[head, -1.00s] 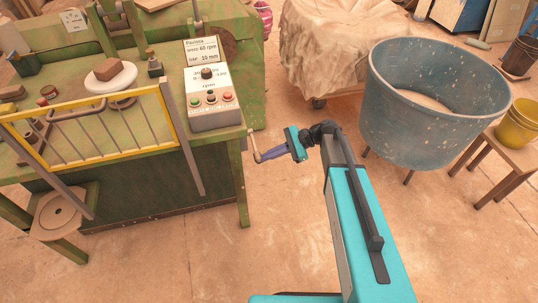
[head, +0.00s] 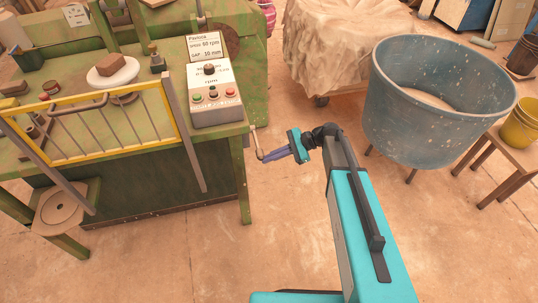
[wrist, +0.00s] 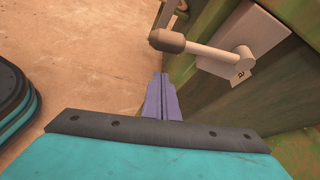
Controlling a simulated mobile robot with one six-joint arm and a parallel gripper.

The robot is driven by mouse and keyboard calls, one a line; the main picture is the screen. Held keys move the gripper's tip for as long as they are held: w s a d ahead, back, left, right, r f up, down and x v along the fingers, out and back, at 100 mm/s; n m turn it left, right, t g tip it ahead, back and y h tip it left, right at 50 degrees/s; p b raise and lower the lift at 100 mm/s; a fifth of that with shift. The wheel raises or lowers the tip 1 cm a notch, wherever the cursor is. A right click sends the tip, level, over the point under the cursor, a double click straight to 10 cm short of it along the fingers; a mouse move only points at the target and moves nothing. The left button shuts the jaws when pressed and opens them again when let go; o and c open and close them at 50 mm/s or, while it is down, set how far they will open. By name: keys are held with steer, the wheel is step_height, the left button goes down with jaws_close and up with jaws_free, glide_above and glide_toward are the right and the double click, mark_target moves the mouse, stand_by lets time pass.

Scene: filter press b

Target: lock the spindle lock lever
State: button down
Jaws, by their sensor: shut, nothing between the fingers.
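The spindle lock lever (wrist: 205,47) is a pale arm with a dark brown knob (wrist: 167,40). It pivots on a light plate (wrist: 252,25) on the green machine's side. In the wrist view the arm points left from its pivot. In the head view the lever (head: 259,145) hangs at the machine's right end, with its knob low. My gripper (wrist: 160,78) is shut and empty, its purple fingers together just below the knob in the wrist view. In the head view my gripper (head: 266,156) has its tips close to the knob; I cannot tell whether they touch.
A small marked tag (wrist: 240,74) sits under the pivot. The control box (head: 212,85) stands on the green bench (head: 150,135). A blue-grey tub (head: 430,110) and a stool with a yellow bucket (head: 520,125) are at right. The floor in front is clear.

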steer(key=v, duration=1)
steer(key=shift+w+b, duration=0.2)
steer(key=shift+b, duration=0.1)
steer(key=s+a+f+n+g+h, duration=0.15)
steer(key=s+f+g+h, duration=0.25)
steer(key=s+f, duration=1.8)
steer(key=s+d+f+n+h+p, duration=0.1)
steer(key=s+d+f+n+h, duration=0.2)
steer(key=s, duration=0.5)
steer(key=s+d+f+n+h, duration=0.2)
steer(key=s+d+f, duration=0.15)
steer(key=s, duration=0.45)
steer(key=d+n+h, duration=0.3)
steer(key=d+n, duration=0.3)
steer(key=d, duration=0.1)
steer(key=shift+f+t, duration=0.4)
